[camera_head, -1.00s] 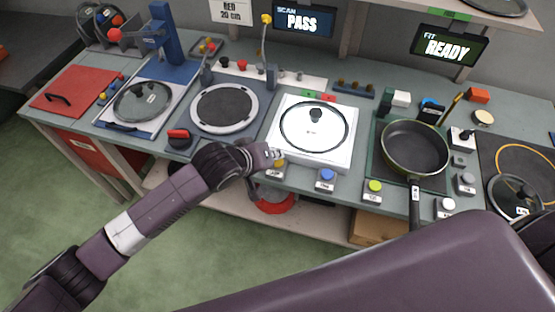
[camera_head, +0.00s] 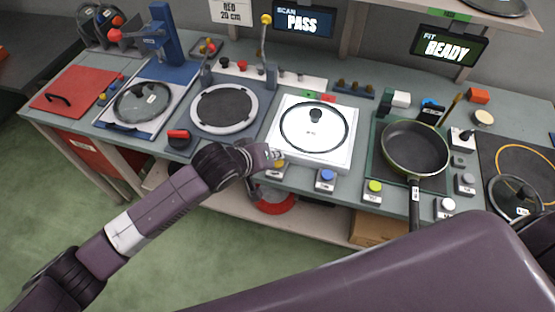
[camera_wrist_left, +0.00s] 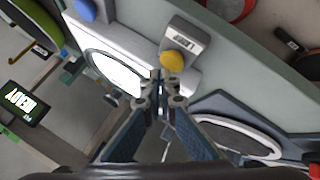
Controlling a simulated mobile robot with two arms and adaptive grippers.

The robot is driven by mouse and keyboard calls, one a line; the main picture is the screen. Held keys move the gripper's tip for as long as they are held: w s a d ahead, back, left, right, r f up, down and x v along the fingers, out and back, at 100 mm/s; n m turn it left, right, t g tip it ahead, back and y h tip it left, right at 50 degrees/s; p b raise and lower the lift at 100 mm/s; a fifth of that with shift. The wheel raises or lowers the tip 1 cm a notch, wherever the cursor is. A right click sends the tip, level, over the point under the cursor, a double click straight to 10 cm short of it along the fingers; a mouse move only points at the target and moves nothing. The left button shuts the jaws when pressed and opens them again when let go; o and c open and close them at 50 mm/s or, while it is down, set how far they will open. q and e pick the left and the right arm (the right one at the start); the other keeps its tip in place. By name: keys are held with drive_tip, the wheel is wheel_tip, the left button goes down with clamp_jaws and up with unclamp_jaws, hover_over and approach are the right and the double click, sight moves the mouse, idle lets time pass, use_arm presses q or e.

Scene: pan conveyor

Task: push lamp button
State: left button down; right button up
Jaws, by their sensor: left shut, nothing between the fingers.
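A yellow push button (camera_head: 279,163) on a small grey box stands at the front edge of the bench, before the bright white light panel (camera_head: 345,151). My right gripper is out of view.
A glass lid (camera_head: 314,126) lies on the white panel. A blue button (camera_head: 326,176) and a green-yellow button (camera_head: 374,187) stand to the right along the front edge. A pan (camera_head: 414,148) sits further right. A red-black knob (camera_head: 179,138) is to the left.

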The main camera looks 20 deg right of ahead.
use_arm(q)
drive_tip(key=shift+f, duration=0.1)
drive_tip(key=shift+f, duration=0.5)
idle(0.4)
drive_tip(key=shift+r+p, duration=0.65)
drive_tip(key=shift+p, duration=0.35)
